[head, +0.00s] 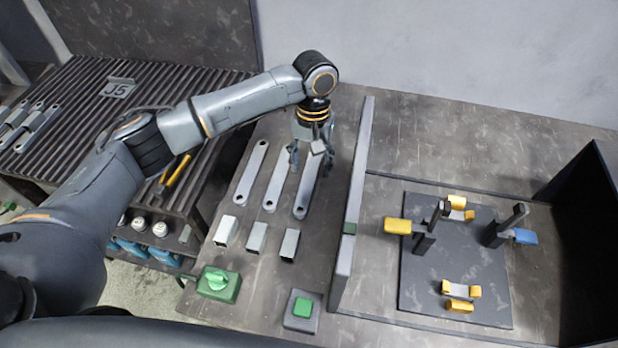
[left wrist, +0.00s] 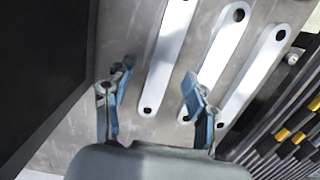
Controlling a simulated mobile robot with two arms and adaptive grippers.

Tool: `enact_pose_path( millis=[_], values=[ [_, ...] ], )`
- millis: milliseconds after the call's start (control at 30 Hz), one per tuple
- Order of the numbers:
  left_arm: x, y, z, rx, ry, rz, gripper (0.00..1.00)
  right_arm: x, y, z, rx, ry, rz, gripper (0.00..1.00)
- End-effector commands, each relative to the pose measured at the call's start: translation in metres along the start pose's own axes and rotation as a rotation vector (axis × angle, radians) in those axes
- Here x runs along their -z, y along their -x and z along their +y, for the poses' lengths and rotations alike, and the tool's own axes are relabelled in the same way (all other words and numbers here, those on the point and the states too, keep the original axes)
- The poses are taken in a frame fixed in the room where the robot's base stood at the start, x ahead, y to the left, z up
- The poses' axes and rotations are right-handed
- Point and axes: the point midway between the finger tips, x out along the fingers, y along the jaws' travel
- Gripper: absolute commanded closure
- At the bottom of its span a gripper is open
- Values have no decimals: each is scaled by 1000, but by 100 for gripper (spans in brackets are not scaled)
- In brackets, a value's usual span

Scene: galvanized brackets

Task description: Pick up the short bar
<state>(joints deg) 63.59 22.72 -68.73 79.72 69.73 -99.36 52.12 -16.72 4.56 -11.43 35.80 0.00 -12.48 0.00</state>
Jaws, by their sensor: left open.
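Three flat grey bars with holed ends lie side by side on the table: a left bar (head: 250,174), a middle bar (head: 277,183) and a right bar (head: 306,194). I cannot tell surely which is the short one. My left gripper (head: 309,158) is open and empty over the far part of the right bar, hiding some of it. In the left wrist view, the open fingers (left wrist: 158,74) stand on either side of one bar (left wrist: 166,58), apart from it. Two more bars (left wrist: 222,50) (left wrist: 252,75) lie to its right. My right gripper is not in view.
Three short square tubes (head: 256,236) stand in a row nearer me. A green knob box (head: 218,284) and a green button box (head: 302,311) are at the front. An upright grey divider (head: 352,215) rises right of the bars, before a fixture plate (head: 455,270). A ribbed bench (head: 150,85) is left.

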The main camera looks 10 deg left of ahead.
Motion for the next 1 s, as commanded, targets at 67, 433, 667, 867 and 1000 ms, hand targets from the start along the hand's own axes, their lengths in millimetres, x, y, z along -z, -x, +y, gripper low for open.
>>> enact_pose_path(
  millis=[67,433,667,867,1000],
  values=[
    [0,-11,-5,3,2,-3,43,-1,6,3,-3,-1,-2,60],
    [0,-34,-4,1,1,1,43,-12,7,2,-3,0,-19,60],
    [0,-33,-3,1,0,0,78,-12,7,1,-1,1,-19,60],
    [0,-33,-3,0,0,1,100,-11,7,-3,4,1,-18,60],
    [0,-33,-3,0,0,1,100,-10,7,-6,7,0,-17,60]
  ],
)
